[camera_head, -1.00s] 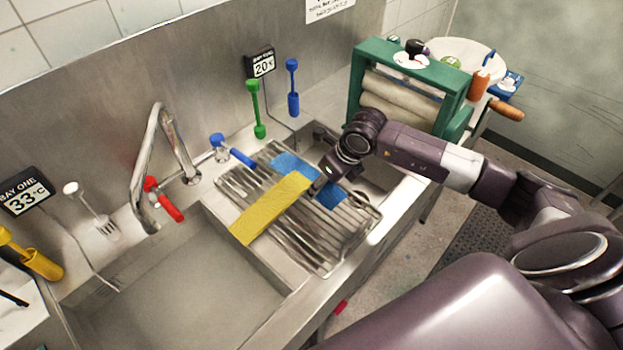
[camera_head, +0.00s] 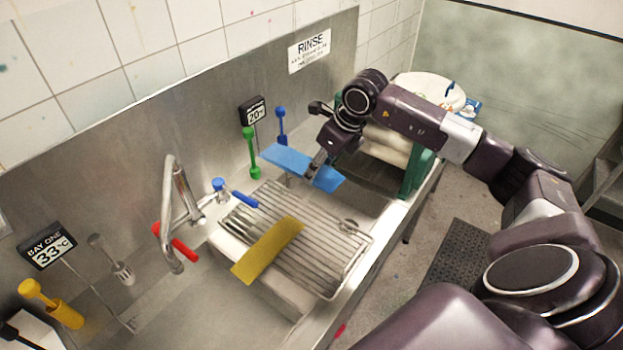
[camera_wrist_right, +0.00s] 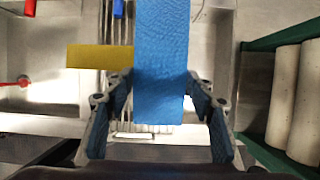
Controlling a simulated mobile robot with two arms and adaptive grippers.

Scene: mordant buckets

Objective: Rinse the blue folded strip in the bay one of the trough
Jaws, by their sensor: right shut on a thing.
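The blue folded strip (camera_head: 290,160) is held by my right gripper (camera_head: 316,166) in the head view, raised above the far part of the sink. In the right wrist view the blue strip (camera_wrist_right: 161,60) runs between the two fingers of my right gripper (camera_wrist_right: 160,95). A yellow strip (camera_head: 268,250) lies on the wire rack (camera_head: 325,255), its near end reaching past the rack's left edge. Bay one of the trough (camera_head: 215,300) is at the lower left, beside the display reading BAY ONE 33°C (camera_head: 47,245). My left gripper is not in view.
A tap (camera_head: 172,210) with red (camera_head: 180,247) and blue (camera_head: 240,198) levers stands behind the trough. Green (camera_head: 251,155) and blue (camera_head: 282,127) handled tools are along the back wall. A green-framed roller press (camera_head: 415,172) is at the right.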

